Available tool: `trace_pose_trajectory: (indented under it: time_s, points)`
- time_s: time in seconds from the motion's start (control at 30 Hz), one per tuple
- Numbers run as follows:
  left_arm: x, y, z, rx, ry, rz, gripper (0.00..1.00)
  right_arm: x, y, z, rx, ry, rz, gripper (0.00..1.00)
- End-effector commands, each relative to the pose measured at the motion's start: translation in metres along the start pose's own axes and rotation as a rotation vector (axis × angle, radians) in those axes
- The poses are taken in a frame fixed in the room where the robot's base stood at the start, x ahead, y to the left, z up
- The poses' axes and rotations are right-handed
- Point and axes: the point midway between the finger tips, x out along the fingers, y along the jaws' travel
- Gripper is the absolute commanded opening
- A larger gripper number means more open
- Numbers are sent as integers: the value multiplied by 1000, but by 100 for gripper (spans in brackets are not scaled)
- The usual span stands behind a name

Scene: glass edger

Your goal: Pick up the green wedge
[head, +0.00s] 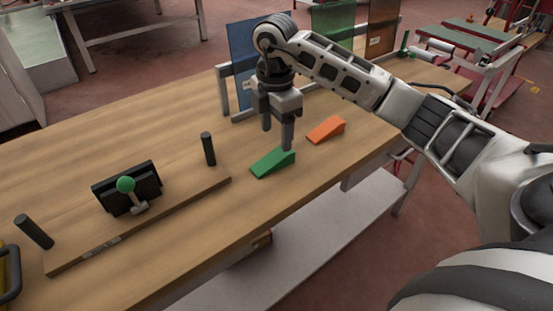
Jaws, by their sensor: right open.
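The green wedge (272,164) lies on the wooden table, its thick end toward the right and its thin end toward the lower left. My right gripper (277,138) points down just above and behind the wedge. Nothing is between the fingers. I cannot tell whether the nearer finger touches the wedge. My left gripper is not in view.
An orange wedge (326,130) lies right of the green one. A rack with blue (243,62), green (333,30) and brown panels stands behind. The table's front edge is close.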

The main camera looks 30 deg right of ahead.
Motion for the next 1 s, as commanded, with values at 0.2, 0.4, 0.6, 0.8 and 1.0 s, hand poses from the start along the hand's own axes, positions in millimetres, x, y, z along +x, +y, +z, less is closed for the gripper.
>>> trace_pose_trajectory:
  time_s: [0.2, 0.4, 0.6, 0.8, 1.0]
  points:
    - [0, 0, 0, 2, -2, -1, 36, 20, 0, 0, -2, 1, 0, 62]
    - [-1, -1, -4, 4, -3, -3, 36, 42, 0, 1, -1, 2, -5, 62]
    - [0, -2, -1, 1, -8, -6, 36, 68, 1, 2, -2, 2, -2, 62]
    - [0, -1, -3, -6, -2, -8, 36, 72, 1, 2, -3, 1, 1, 62]
    - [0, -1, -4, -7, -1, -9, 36, 72, 1, 2, -3, 2, 1, 31]
